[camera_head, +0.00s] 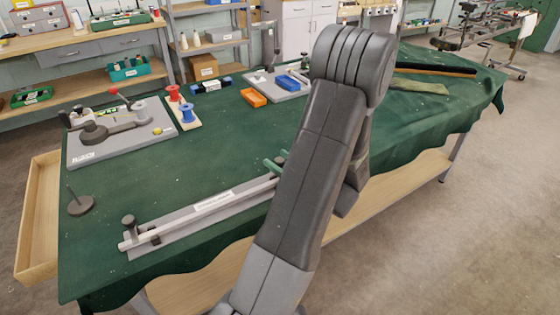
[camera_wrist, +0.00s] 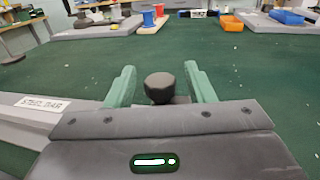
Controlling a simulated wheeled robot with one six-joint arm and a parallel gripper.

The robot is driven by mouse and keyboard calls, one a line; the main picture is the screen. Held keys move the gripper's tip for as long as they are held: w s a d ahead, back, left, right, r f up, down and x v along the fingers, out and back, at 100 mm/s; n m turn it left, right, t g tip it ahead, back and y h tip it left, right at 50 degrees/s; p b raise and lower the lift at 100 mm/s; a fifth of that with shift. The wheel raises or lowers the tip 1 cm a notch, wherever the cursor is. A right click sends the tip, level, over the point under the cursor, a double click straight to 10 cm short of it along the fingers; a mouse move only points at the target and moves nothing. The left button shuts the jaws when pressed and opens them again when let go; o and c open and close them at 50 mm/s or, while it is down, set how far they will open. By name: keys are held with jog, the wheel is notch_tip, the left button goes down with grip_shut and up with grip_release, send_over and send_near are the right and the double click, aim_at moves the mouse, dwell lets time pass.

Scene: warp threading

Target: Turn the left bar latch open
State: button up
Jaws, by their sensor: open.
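The steel bar (camera_head: 195,214) lies on a long grey base at the front of the green table. The left latch, a dark knob (camera_head: 129,222), stands at the bar's left end, away from my gripper. My gripper (camera_head: 275,165) has green fingers and is near the bar's right part, partly hidden by my arm. In the wrist view my gripper (camera_wrist: 163,88) is open, with one finger on each side of another dark round knob (camera_wrist: 160,87). Gaps show between the knob and both fingers. The bar's label (camera_wrist: 42,103) shows at the left there.
A grey board (camera_head: 95,152) with a dark tool stands at the back left. Red and blue spools (camera_head: 187,112) stand beside it. An orange tray (camera_head: 253,97) and a blue tray (camera_head: 287,83) lie further back. A round stand with a pin (camera_head: 80,205) is at the left edge.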

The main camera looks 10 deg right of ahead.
jog(key=v, duration=1.3)
jog(key=shift+s+d, duration=0.2)
jog(key=shift+s, duration=0.15)
jog(key=x, duration=1.4)
